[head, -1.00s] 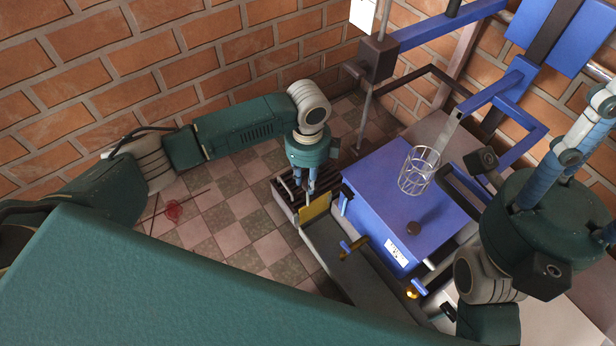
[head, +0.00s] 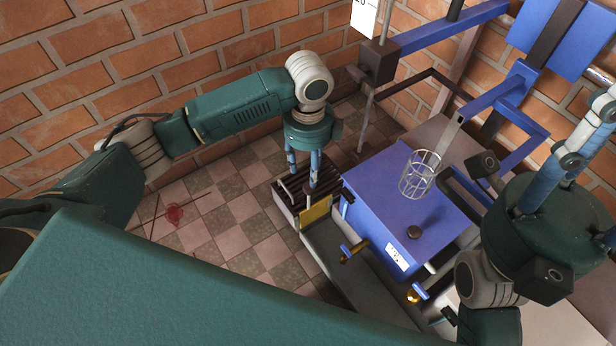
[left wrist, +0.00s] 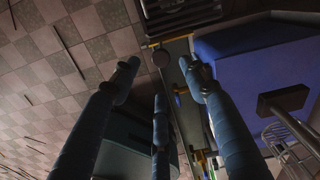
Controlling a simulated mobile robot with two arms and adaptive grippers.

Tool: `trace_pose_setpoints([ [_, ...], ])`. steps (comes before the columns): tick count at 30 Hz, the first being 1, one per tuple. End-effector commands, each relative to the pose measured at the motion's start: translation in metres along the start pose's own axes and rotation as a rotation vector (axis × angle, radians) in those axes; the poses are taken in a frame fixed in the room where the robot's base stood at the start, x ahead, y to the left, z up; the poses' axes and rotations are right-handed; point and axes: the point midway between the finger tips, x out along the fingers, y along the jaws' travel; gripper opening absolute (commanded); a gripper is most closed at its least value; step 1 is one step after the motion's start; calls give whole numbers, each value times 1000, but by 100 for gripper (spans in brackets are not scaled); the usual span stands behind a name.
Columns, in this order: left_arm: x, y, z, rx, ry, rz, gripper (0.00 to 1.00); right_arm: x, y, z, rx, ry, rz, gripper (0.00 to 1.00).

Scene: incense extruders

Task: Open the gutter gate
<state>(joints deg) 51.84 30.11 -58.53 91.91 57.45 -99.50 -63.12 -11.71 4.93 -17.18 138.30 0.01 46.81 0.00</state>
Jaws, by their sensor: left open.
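The yellow plate that looks like the gutter gate (head: 316,212) stands across the grey gutter (head: 336,248), at the end by the dark slatted grate. In the left wrist view the gate (left wrist: 170,40) shows as a thin yellow edge, with a round dark knob at its left end. My left gripper (head: 303,178) is open, pointing down over the grate, just above and behind the gate. In the left wrist view its spread fingers (left wrist: 160,78) hold nothing. My right gripper (head: 560,200) is at the right, over the machine's side; its fingertips run out of view.
The blue machine box (head: 400,200) with a wire basket (head: 419,174) stands right of the gutter. The slatted grate (head: 290,200) is at the gutter's far end.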

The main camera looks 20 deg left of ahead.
Motion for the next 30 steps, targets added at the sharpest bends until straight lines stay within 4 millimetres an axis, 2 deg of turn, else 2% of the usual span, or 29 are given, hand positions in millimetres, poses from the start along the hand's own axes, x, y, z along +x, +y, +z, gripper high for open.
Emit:
trace_pose_setpoints([
  [3, -24, -1, 1, -1, -1, -4, 44, 0, 0, 0, 0, 0, 0, 40],
  [9, -45, 0, 1, -1, -1, 0, 44, 0, 0, 0, 0, 0, 0, 40],
  [30, -49, 0, 1, -2, -1, 1, 44, 0, 0, 0, 0, 0, 0, 40],
])
